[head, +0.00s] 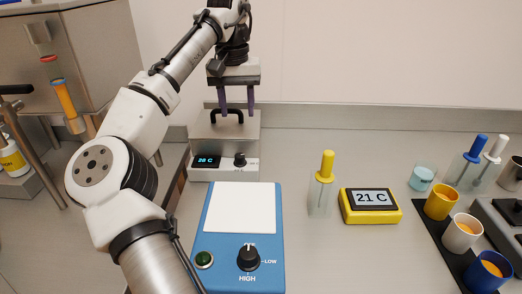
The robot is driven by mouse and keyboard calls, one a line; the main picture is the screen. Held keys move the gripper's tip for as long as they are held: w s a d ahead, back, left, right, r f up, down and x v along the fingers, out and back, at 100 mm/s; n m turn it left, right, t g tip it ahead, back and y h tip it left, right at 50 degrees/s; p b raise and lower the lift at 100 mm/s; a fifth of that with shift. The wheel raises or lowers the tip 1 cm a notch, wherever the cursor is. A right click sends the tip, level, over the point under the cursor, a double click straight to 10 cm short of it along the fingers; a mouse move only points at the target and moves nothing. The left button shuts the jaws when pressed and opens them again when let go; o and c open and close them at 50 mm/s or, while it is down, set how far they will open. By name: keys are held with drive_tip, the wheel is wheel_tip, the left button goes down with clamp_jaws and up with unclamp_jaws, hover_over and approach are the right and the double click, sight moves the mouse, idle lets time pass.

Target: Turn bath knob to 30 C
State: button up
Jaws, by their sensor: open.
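The bath (225,141) is a grey metal box at the back of the bench, left of the picture's middle. Its lid has a black arched handle (228,112). On its pale front panel, a small dark display (206,161) seems to read 28 C. The black bath knob (240,159) is to the right of the display; its pointer is too small to read. My gripper (237,108) points down with two purple fingers spread apart and nothing seen held. In the picture its fingertips overlap the lid handle area, above the knob; I cannot tell whether they touch.
A blue plate unit (270,225) with a LOW/HIGH knob (249,258) stands in front of the bath. Several cups stand far right. Bench between meter and back wall is clear.

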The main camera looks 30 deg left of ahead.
sight(240, 155)
wheel_tip(240, 155, down, 14)
drive_tip(key=shift+s+r, duration=0.1)
drive_tip(key=shift+r, duration=0.1)
idle(0.4)
drive_tip(key=c, duration=1)
drive_tip(key=shift+r, duration=0.1)
